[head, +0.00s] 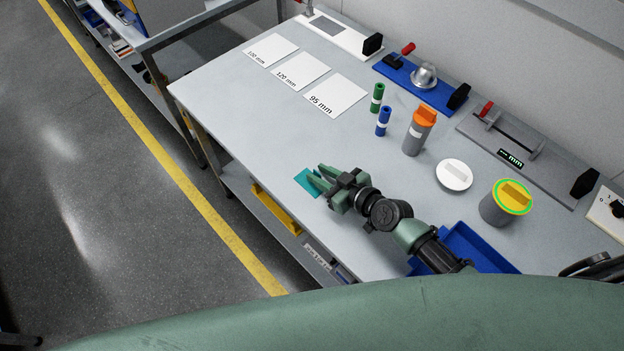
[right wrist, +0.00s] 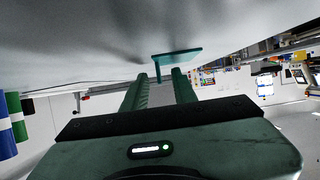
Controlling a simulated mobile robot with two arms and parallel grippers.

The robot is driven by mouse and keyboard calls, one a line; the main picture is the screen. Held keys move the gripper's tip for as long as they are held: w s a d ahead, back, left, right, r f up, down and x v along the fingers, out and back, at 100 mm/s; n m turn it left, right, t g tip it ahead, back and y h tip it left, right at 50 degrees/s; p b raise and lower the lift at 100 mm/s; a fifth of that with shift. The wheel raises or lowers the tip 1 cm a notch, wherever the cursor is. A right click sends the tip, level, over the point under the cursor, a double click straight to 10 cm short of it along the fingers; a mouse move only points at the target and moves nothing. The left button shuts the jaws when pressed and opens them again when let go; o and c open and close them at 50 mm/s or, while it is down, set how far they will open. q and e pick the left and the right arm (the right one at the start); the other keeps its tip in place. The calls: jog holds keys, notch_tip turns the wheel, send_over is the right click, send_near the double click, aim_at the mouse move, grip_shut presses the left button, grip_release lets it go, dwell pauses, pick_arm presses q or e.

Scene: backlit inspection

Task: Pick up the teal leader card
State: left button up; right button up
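The teal leader card (head: 306,183) lies flat on the grey bench near its left edge. In the right wrist view the card (right wrist: 184,54) shows edge-on with a thin upright tab (right wrist: 158,73). My right gripper (head: 317,178) is open, low over the bench, with its green fingers pointing left at the card and partly covering it in the head view. In the right wrist view the fingers (right wrist: 158,82) are apart, with the tab between their tips as seen; I cannot tell whether they touch it. My left gripper is not in view.
A blue tray (head: 476,250) sits beside my right arm. Green (head: 377,97) and blue (head: 383,121) cylinders, a grey cylinder with orange top (head: 419,131), a white disc (head: 454,175) and a yellow-topped cylinder (head: 507,203) stand behind. White labelled sheets (head: 337,93) lie farther back.

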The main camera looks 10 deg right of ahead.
grip_shut()
jog(key=shift+r, duration=0.1)
